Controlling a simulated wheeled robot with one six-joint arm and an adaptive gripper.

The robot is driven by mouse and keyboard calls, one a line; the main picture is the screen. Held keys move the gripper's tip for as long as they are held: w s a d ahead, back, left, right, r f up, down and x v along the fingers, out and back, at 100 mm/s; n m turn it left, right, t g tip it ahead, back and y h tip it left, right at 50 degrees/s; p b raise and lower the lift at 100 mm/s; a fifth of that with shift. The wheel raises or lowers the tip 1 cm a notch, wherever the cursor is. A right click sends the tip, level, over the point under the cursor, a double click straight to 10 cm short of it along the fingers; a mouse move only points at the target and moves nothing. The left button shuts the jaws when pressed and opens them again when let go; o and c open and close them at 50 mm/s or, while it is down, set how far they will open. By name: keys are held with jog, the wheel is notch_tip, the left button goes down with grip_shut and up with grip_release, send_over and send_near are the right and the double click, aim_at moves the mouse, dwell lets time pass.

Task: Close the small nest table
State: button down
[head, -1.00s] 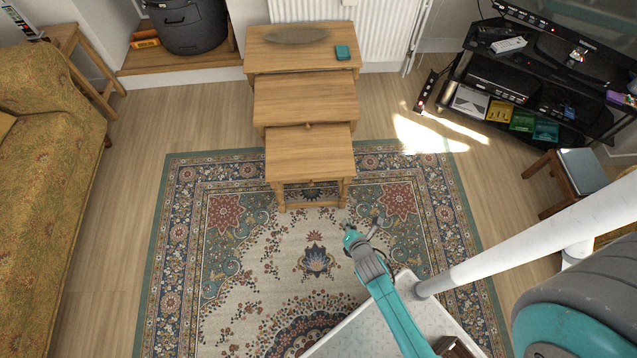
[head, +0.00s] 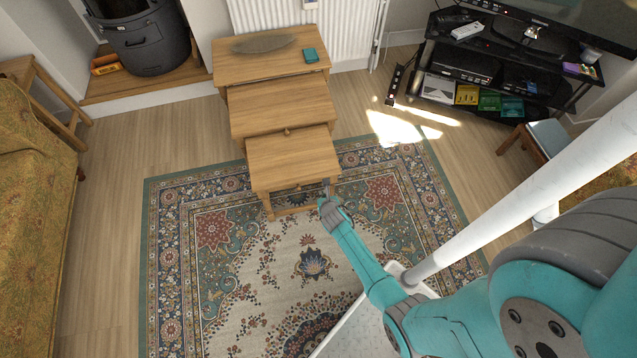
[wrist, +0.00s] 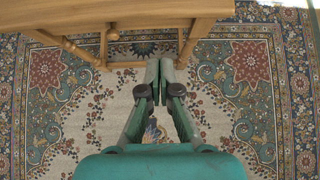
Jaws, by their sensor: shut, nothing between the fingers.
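The small nest table (head: 292,160) is the lowest and nearest of three wooden tables. It is pulled partly out from under the middle table (head: 280,105), and its legs stand on the rug. In the wrist view its top edge (wrist: 120,12) and a leg and lower rail show at the top. My gripper (head: 328,192) is at its front right corner in the head view. In the wrist view my gripper (wrist: 153,72) has its fingertips together, empty, just in front of the table's right leg. I cannot tell whether it touches.
The largest table (head: 272,60) stands at the back against the radiator, with a dish and a teal box on it. A patterned rug (head: 215,270) covers the floor. A sofa (head: 35,220) is at left and a TV stand (head: 500,75) at right.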

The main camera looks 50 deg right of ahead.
jog(key=w+d+f, duration=0.2)
jog(key=w+d, duration=0.2)
jog(key=w, duration=0.1)
jog(key=shift+w+f, duration=0.35)
jog(key=shift+w, duration=0.05)
dwell(0.3)
